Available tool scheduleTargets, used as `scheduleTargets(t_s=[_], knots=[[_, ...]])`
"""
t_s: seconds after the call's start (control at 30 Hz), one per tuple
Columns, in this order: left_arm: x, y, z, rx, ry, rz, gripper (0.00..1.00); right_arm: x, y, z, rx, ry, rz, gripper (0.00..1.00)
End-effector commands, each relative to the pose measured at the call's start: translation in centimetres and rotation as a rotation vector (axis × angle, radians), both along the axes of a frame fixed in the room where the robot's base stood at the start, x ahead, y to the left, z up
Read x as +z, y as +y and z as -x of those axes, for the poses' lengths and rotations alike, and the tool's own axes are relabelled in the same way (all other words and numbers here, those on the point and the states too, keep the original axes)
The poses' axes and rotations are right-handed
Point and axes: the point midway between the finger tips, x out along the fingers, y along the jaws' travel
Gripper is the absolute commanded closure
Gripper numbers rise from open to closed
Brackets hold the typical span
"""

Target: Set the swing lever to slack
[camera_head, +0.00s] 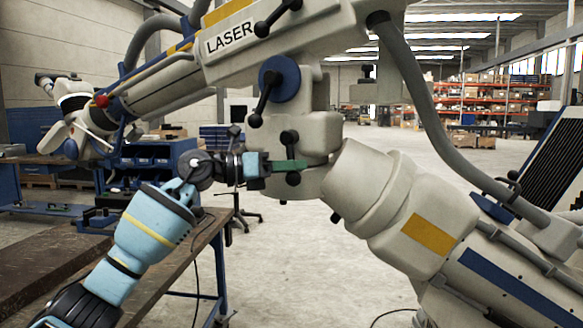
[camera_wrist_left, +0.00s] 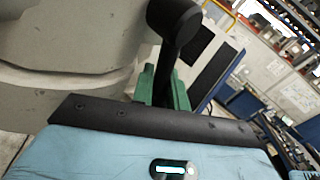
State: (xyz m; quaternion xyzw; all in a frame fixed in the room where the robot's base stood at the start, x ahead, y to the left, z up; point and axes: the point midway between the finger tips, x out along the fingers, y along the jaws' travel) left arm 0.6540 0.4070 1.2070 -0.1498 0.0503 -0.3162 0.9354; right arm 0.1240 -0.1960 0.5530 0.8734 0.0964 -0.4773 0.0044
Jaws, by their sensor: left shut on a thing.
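The microscope arm's pale grey joint block (camera_head: 318,130) stands in the middle of the head view. A short black lever (camera_head: 290,139) is on its front and hangs almost straight down, with a round knob (camera_head: 293,179) at its lower end. My left gripper (camera_head: 291,166) reaches in from the left, its green fingers shut on this lever just above the knob. In the left wrist view the black lever (camera_wrist_left: 174,35) runs down between the green fingers (camera_wrist_left: 163,88), which hide part of it. No label marks the lever's settings. My right gripper is not in view.
A second black lever (camera_head: 264,92) on a blue disc is just above. A thick grey hose (camera_head: 410,85) curves down on the right. A workbench (camera_head: 60,262) is at lower left, and a blue bin unit (camera_head: 155,160) stands behind my left arm. Open floor lies below the joint.

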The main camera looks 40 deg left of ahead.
Motion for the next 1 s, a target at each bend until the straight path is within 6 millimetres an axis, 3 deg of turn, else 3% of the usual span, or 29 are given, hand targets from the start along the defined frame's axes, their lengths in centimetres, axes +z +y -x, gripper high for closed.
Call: scheduleTargets(t_s=[0.37,1.0], knots=[[0.1,-0.7,-0.1,-0.003,-0.019,0.105,1.00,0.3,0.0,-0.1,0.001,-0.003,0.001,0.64],[2.2,-3.5,-0.7,-0.003,-0.132,0.667,1.00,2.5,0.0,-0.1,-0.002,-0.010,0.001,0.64]])
